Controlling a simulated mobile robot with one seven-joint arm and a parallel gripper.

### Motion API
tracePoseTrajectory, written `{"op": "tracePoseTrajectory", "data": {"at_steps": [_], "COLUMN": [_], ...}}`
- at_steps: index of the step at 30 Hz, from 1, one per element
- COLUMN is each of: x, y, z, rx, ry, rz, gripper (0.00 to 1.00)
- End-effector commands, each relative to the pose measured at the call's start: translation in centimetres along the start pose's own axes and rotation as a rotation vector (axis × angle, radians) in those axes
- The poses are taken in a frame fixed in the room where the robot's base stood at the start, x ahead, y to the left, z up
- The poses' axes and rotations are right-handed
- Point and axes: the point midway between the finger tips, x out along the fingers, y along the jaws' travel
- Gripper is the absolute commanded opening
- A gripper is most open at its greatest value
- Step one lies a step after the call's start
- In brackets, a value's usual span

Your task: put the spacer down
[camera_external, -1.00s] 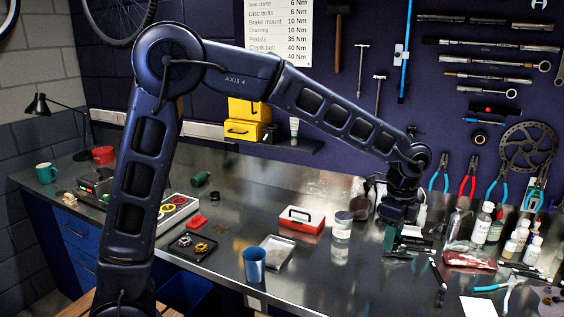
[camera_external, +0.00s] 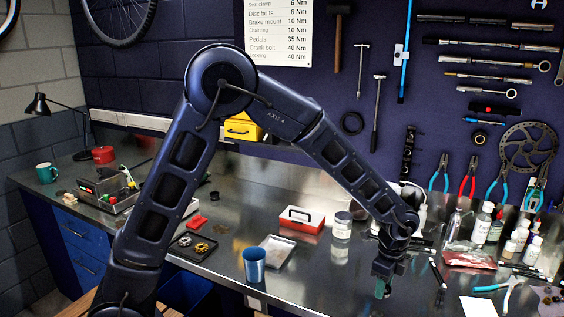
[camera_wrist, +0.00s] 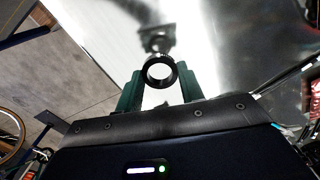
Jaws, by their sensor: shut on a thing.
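The spacer is a small black ring (camera_wrist: 161,86), seen in the wrist view between the two green fingertips. My gripper (camera_wrist: 162,76) is shut on it, with a fingertip on each side and the ring's opening facing the camera. In the external view my gripper (camera_external: 381,287) points down over the front part of the metal bench, right of the blue cup. The spacer cannot be made out there. A blurred reflection of the gripper shows in the bench top (camera_wrist: 215,40) beyond the ring, so the ring appears to be above the surface.
The blue cup (camera_external: 254,265), a grey tray (camera_external: 277,251), a red and white box (camera_external: 301,219) and a clear jar (camera_external: 341,226) stand to the left. Bare bench lies between.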

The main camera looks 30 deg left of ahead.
Motion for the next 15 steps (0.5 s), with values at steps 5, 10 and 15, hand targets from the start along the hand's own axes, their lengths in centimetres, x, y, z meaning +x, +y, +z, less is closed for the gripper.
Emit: {"op": "tracePoseTrajectory", "data": {"at_steps": [5, 10, 15], "x": [1.8, 3.9, 4.1], "y": [0.1, 0.0, 0.0], "z": [0.1, 0.0, 0.0], "rx": [-0.001, -0.002, -0.001], "ry": [-0.002, -0.001, 0.000], "rz": [0.002, 0.002, 0.000], "gripper": [0.16, 0.16, 0.16]}}
